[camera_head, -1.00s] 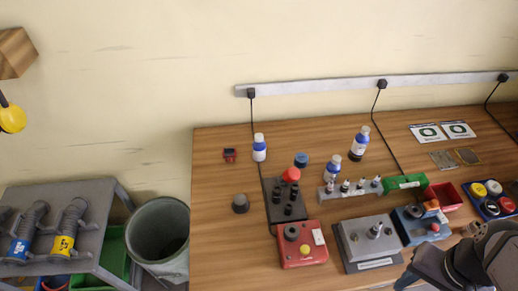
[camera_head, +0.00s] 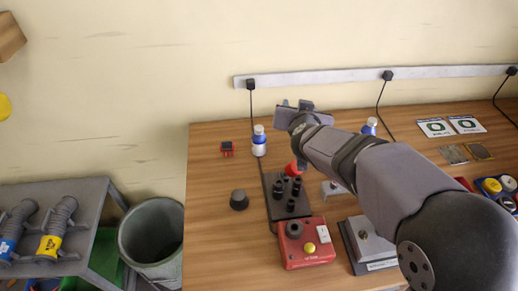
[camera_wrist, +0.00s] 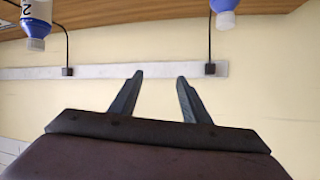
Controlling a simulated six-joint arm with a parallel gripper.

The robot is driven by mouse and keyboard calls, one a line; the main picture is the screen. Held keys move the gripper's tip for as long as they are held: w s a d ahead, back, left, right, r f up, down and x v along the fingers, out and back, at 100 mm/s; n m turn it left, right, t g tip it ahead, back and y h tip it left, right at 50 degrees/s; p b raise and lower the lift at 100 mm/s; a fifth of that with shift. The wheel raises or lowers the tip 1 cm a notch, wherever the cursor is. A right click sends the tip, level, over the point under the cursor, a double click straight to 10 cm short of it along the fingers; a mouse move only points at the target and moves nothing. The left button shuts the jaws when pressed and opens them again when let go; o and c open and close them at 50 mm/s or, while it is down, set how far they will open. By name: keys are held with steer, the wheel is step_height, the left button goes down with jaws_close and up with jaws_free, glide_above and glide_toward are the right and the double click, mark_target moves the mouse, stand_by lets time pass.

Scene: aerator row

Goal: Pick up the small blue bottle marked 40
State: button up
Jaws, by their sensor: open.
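A white bottle with a blue cap and blue band (camera_head: 259,141) stands near the back left of the table in the head view. Another blue-capped bottle (camera_head: 370,127) shows only its top behind my arm. In the wrist view, parts of two blue-capped bottles appear upside down at the top, one at left (camera_wrist: 37,22) with a partly visible label and one at right (camera_wrist: 226,12). I cannot read a 40 on any bottle. My gripper (camera_head: 297,104) is open and empty, above the table's back part, right of the left bottle; its fingers (camera_wrist: 160,76) face the wall.
A black stand with several dark pegs (camera_head: 286,195) and a red box with a yellow button (camera_head: 306,243) are below my arm. A dark knob (camera_head: 239,200) and a small red item (camera_head: 227,148) lie at left. A wall rail (camera_head: 330,80) with cables runs behind.

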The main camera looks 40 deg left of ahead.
steer(key=t+b, duration=0.1)
steer(key=t, duration=0.1)
glide_above(256, 132)
steer(key=w+d, duration=0.2)
steer(key=d, duration=0.1)
step_height(256, 132, down, 2)
steer(key=f, duration=0.1)
steer(key=s+a+f+h+b, duration=0.1)
steer(key=s+a, duration=0.1)
steer(key=s, duration=0.2)
steer(key=shift+m+t+h, duration=0.4)
step_height(256, 132, down, 6)
steer(key=shift+p+x, duration=1.2)
steer(key=shift+x, duration=2.6)
steer(key=shift+d, duration=0.15)
jaws_close()
